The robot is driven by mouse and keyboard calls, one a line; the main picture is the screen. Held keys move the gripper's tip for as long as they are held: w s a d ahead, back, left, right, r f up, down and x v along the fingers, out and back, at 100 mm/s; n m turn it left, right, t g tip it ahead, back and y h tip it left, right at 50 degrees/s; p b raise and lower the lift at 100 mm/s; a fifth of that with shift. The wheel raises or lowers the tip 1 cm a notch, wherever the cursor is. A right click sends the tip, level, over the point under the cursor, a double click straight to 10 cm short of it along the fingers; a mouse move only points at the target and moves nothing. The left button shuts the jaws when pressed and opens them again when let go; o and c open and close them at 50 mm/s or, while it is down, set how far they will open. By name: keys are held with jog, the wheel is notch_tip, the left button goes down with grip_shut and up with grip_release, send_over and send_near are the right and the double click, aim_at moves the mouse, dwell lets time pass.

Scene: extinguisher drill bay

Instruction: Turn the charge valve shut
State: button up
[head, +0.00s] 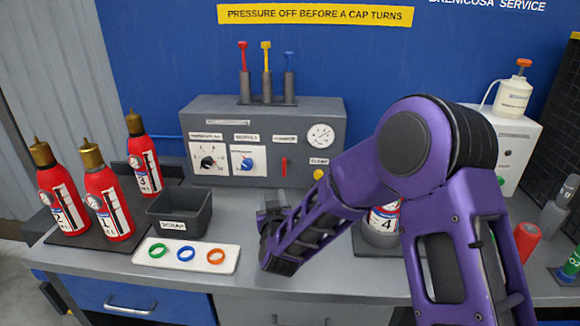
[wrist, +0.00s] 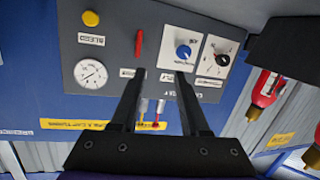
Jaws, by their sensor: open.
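A grey control panel (head: 265,118) stands at the back of the bench. A red lever (head: 284,165) on its front points upright, under a small label too blurred to read; it looks like the charge valve. In the wrist view, which is upside down, the red lever (wrist: 139,43) sits just beyond the left fingertip. A blue knob (wrist: 183,52) is beyond the right fingertip and shows in the head view (head: 246,163). My gripper (wrist: 161,74) is open and empty, its fingers pointing at the panel. In the head view my gripper (head: 272,203) is low in front of the panel, partly hidden.
A black selector (head: 208,162), a gauge (head: 320,136) and a yellow button (head: 318,174) share the panel. A dark bin (head: 180,212) and a tray with rings (head: 150,262) lie to the left, near red extinguishers (head: 107,205). Another extinguisher (head: 383,220) is behind my arm.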

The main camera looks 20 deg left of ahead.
jog(key=f+m+t+h, duration=0.1)
jog(key=m+t, duration=0.1)
jog(key=m+h, duration=0.1)
jog(key=m, duration=0.1)
send_near(284, 167)
jog(key=shift+t, duration=0.4)
jog(key=x, duration=0.5)
jog(key=p+x, duration=0.1)
jog(key=x, duration=0.2)
jog(key=shift+w+a+f, duration=0.15)
jog(key=shift+w+f, duration=0.1)
jog(key=shift+f, duration=0.1)
grip_shut()
